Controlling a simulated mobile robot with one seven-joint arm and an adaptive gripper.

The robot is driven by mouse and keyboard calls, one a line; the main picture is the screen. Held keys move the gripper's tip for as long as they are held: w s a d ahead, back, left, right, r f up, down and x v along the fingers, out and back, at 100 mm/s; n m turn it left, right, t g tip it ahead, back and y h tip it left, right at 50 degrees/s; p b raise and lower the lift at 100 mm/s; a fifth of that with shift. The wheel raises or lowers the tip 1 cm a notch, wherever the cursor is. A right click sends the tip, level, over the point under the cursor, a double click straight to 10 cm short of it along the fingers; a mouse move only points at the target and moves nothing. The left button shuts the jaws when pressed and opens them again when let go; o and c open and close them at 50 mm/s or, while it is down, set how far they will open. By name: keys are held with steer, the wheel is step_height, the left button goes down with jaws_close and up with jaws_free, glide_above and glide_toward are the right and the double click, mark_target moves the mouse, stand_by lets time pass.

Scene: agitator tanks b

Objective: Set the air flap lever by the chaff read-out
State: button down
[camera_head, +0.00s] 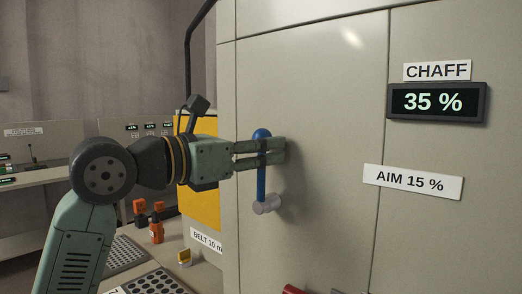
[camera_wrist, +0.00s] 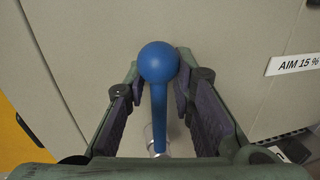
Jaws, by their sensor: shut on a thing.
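The air flap lever (camera_head: 261,184) is a blue rod with a ball at its top, on a pale round hub (camera_head: 267,205) on the cabinet front. It points almost straight up. My gripper (camera_head: 281,152) comes from the left and is shut on the lever just below the ball. In the wrist view the lever (camera_wrist: 158,105) stands between the two dark finger pads. The chaff read-out (camera_head: 437,102) shows 35 %, under a CHAFF label (camera_head: 437,71). A sign below it (camera_head: 413,182) reads AIM 15 %.
The beige cabinet (camera_head: 330,100) fills the right side. A yellow panel (camera_head: 203,208) and a "BELT 10 m" label (camera_head: 207,240), cut off, are left of it. Orange-and-black items (camera_head: 156,231) stand on the bench at left. A red part (camera_head: 292,289) shows at the bottom edge.

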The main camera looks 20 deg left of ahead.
steer(key=d+m+b, duration=0.1)
steer(key=d+m, duration=0.1)
steer(key=s+d+f+m+b, duration=0.1)
steer(key=shift+y+b, duration=0.3)
steer(key=shift+s+d+f+m+g+y+b, duration=0.15)
steer(key=shift+d+f+m+b, duration=0.2)
steer(key=shift+m, duration=0.3)
steer(key=shift+s+d+f+m+g+y+b, duration=0.1)
steer(key=shift+s+d+m+b, duration=0.1)
steer(key=shift+d+m+b, duration=0.3)
steer(key=shift+s+d+f+m+g+y+b, duration=0.15)
steer(key=shift+d+f+m+b, duration=0.1)
steer(key=shift+d+m, duration=0.4)
steer(key=shift+a, duration=0.1)
steer(key=c, duration=1.3)
jaws_free()
steer(key=v, duration=1.2)
